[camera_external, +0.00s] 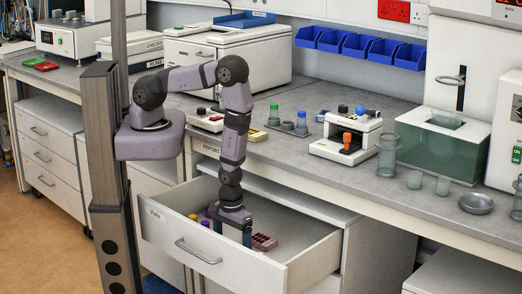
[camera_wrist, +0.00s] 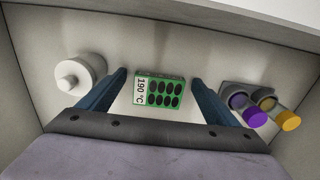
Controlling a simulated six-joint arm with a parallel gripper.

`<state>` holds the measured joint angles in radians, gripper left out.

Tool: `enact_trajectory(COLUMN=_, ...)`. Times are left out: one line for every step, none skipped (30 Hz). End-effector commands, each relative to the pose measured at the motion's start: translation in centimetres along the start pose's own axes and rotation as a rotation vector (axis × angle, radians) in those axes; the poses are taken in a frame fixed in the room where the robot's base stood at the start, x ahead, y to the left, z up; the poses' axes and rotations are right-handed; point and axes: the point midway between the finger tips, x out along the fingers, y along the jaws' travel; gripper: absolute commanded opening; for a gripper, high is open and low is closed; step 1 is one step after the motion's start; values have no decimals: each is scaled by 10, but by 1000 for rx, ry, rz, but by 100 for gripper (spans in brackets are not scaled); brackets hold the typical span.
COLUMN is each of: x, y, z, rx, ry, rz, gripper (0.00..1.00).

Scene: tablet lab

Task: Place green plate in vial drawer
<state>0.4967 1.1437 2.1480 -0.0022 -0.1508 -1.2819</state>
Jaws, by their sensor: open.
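The green plate (camera_wrist: 159,91), with dark oval wells and a "190 °C" label, lies on the drawer floor in the wrist view. My gripper (camera_wrist: 160,78) is open, one blue finger on each side of the plate, with a visible gap to each. In the external view my gripper (camera_external: 232,232) is down inside the open drawer marked "Vials" (camera_external: 190,252). I cannot make out the green plate there; the gripper and drawer front may hide it. A dark red plate (camera_external: 263,242) lies right of the gripper in the drawer.
A white bottle (camera_wrist: 81,74) stands left of the fingers. Vials with a purple cap (camera_wrist: 255,115) and a yellow cap (camera_wrist: 289,121) sit close on the right. Drawer walls surround the gripper. Another green plate (camera_external: 33,62) and a red plate (camera_external: 46,66) lie on the left bench.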

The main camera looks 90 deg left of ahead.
Motion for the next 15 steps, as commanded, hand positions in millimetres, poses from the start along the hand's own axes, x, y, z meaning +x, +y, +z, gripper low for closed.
enact_trajectory(x=-4, y=0, z=0, rx=0, ry=0, rz=1, gripper=84)
enact_trajectory(x=-8, y=1, z=0, rx=0, ry=0, rz=2, gripper=84)
enact_trajectory(x=-12, y=1, z=0, rx=0, ry=1, rz=3, gripper=84)
enact_trajectory(x=-16, y=1, z=0, rx=0, ry=1, rz=3, gripper=84)
enact_trajectory(x=-20, y=1, z=0, rx=0, ry=1, rz=3, gripper=84)
enact_trajectory(x=-25, y=1, z=0, rx=0, ry=1, rz=4, gripper=84)
enact_trajectory(x=-30, y=1, z=0, rx=0, ry=1, rz=3, gripper=84)
enact_trajectory(x=-34, y=1, z=0, rx=0, ry=1, rz=4, gripper=84)
enact_trajectory(x=-40, y=1, z=0, rx=0, ry=1, rz=4, gripper=84)
enact_trajectory(x=-44, y=0, z=0, rx=0, ry=1, rz=3, gripper=84)
enact_trajectory(x=-49, y=1, z=0, rx=0, ry=1, rz=4, gripper=84)
enact_trajectory(x=-55, y=1, z=0, rx=0, ry=1, rz=4, gripper=84)
enact_trajectory(x=-60, y=1, z=0, rx=0, ry=1, rz=4, gripper=84)
enact_trajectory(x=-64, y=1, z=0, rx=0, ry=1, rz=4, gripper=84)
enact_trajectory(x=-69, y=1, z=0, rx=0, ry=1, rz=4, gripper=84)
